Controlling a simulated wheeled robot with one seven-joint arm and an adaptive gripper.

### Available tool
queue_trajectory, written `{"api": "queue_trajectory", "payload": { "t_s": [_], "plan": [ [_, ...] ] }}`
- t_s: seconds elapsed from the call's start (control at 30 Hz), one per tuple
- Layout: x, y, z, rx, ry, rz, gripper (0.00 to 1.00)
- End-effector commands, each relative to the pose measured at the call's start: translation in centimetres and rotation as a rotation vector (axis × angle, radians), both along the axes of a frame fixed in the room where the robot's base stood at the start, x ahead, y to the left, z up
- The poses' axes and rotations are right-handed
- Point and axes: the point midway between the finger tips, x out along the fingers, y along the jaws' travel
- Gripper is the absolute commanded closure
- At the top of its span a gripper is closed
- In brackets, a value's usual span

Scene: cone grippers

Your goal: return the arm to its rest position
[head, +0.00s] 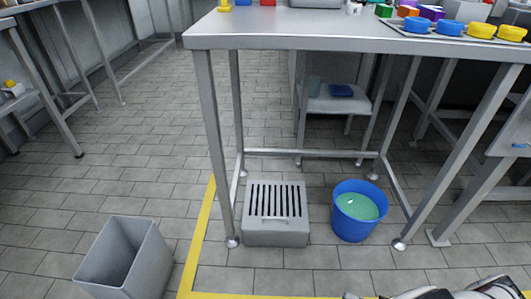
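White and dark parts of my own body show at the bottom right edge of the head view, cut off by the frame. My gripper is not in view, so I cannot see its fingers or whether it holds anything.
A steel table (300,37) stands ahead, with colored objects on top. Under it are a grey slatted box (276,232) and a blue bucket (345,228) with greenish contents. A grey open bin (140,262) stands at lower left.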

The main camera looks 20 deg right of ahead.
Motion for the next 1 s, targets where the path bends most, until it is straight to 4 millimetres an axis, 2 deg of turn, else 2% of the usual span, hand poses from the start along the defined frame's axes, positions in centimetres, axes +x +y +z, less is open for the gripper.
{"api": "queue_trajectory", "payload": {
  "t_s": [0.33,0.57,0.77,1.0],
  "plan": [
    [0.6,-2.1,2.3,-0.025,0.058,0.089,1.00],
    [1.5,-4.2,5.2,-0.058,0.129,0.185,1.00],
    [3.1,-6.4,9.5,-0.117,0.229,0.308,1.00],
    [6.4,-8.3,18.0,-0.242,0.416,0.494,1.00]
  ]
}}
